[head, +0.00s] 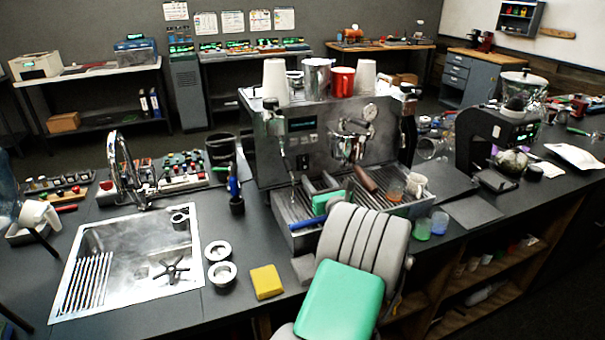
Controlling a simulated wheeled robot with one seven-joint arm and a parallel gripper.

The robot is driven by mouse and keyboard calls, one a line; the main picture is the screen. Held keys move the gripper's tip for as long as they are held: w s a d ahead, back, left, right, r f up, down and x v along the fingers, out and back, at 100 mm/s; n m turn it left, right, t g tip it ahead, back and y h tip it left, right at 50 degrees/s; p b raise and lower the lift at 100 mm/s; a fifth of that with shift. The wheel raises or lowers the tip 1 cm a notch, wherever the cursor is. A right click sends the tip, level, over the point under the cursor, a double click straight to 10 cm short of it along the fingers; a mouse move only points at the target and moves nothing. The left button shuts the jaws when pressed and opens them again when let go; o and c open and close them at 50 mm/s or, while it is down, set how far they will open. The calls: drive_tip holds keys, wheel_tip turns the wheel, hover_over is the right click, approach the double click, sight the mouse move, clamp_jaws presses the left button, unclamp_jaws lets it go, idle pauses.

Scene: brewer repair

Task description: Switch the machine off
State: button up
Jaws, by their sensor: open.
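The machine is a boxy metal espresso machine (275,165) on the dark counter, right of the sink. Its front has a small lit green display (302,124), small controls beside it and a round gauge (370,111). A portafilter with a brown handle (366,179) hangs from the brew head. I cannot make out a power switch or its position. My ribbed grey and green arm rises in front of the machine. My gripper (319,184) appears small and partly hidden beyond it, open and empty, over the left of the slatted drip tray (404,207).
Cups, a steel pitcher (317,78) and a red mug (342,82) stand on the machine. Small glasses (439,222) stand right of the tray. A sink (130,255), a yellow sponge (266,282) and round white-rimmed pieces (222,273) lie left. A grinder (497,140) stands right.

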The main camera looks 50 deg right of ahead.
sight(305, 166)
drive_tip(key=p+x, duration=0.1)
drive_tip(key=x, duration=0.5)
drive_tip(key=shift+w+a+r, duration=0.15)
drive_tip(key=shift+w, duration=0.05)
drive_tip(key=shift+w+d, duration=0.25)
clamp_jaws()
